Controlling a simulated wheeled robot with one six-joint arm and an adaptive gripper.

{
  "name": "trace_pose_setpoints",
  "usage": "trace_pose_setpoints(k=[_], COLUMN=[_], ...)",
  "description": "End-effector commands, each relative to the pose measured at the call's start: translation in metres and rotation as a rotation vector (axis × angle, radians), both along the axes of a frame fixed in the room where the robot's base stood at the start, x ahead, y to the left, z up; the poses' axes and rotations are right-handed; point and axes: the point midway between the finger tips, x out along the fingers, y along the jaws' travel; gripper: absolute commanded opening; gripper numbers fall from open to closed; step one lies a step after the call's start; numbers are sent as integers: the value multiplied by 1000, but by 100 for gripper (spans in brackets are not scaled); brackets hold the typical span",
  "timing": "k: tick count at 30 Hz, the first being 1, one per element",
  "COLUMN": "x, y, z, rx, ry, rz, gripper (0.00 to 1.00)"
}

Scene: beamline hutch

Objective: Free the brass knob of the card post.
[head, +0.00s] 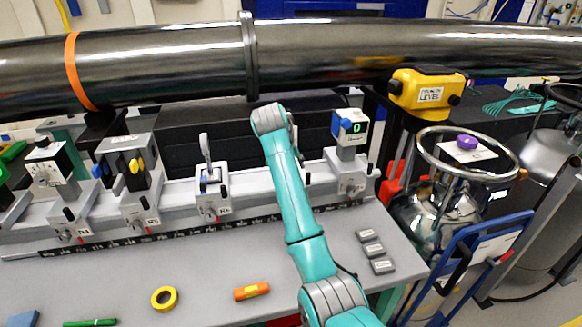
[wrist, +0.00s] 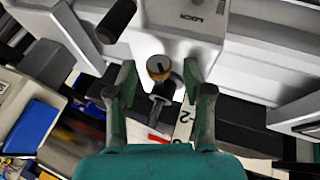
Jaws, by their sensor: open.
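My gripper (wrist: 158,80) is open, with one finger on each side of the knob. Gaps show between the fingers and the knob, and nothing is held. A dark metal stem lies just below the knob. In the head view my teal arm (head: 292,195) reaches over the rail, and its wrist hides the gripper and this knob. I cannot tell the card post for sure there.
Other carriages, such as a lever post (head: 210,185) and a display post (head: 350,130), stand along the scaled rail (head: 150,236). A large metal pipe (head: 160,60) runs above. A black handle (wrist: 115,20) is near the left finger. Yellow tape (head: 164,298) lies on the bench.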

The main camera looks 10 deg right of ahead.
Motion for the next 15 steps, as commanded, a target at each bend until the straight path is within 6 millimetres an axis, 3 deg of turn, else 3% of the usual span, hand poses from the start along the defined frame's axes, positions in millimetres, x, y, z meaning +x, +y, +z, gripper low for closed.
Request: trace_pose_setpoints(k=[5, 15], x=[-2, -21], y=[2, 19], z=[6, 50], rx=[0, 1], ry=[-2, -3], rz=[1, 1], gripper=[51, 51])
